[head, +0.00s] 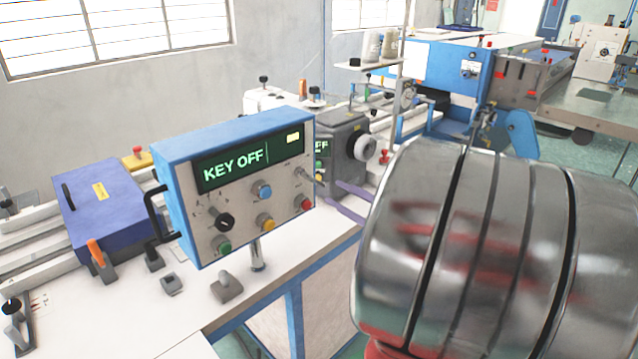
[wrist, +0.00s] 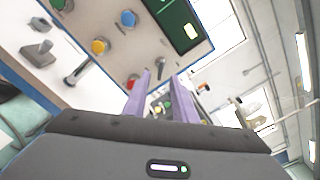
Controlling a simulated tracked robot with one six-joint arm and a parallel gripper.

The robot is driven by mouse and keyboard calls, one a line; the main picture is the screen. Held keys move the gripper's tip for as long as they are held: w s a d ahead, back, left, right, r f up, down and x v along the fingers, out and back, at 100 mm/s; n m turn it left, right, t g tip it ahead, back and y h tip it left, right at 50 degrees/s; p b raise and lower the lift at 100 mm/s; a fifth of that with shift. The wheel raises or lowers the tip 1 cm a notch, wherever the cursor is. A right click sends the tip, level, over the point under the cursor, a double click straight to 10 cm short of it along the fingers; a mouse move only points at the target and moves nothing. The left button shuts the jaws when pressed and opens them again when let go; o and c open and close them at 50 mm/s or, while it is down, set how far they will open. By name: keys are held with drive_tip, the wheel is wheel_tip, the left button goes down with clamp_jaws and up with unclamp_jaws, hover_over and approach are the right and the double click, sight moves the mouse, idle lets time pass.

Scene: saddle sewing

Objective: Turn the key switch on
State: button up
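The blue-framed control panel (head: 234,185) stands on the white bench, and its screen (head: 247,160) reads "KEY OFF" in green. A small silver switch that looks like the key switch (head: 300,172) is at the panel's upper right, above the red button (head: 304,203). It also shows in the wrist view (wrist: 160,63). My gripper (head: 328,190), with two purple fingers, is just off the panel's right side. In the wrist view my gripper (wrist: 163,74) is open, with a gap between the fingers. The switch appears beyond the tips, between them; contact cannot be told.
The panel also carries a black rotary knob (head: 225,222), a blue button (head: 263,192), a yellow button (head: 266,222) and a green button (head: 223,246). A purple-blue box (head: 105,210) stands to the left. A grey machine (head: 345,145) stands behind the panel.

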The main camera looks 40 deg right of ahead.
sight(320, 185)
drive_tip(key=shift+w, duration=3.9)
drive_tip(key=shift+c, duration=0.4)
clamp_jaws()
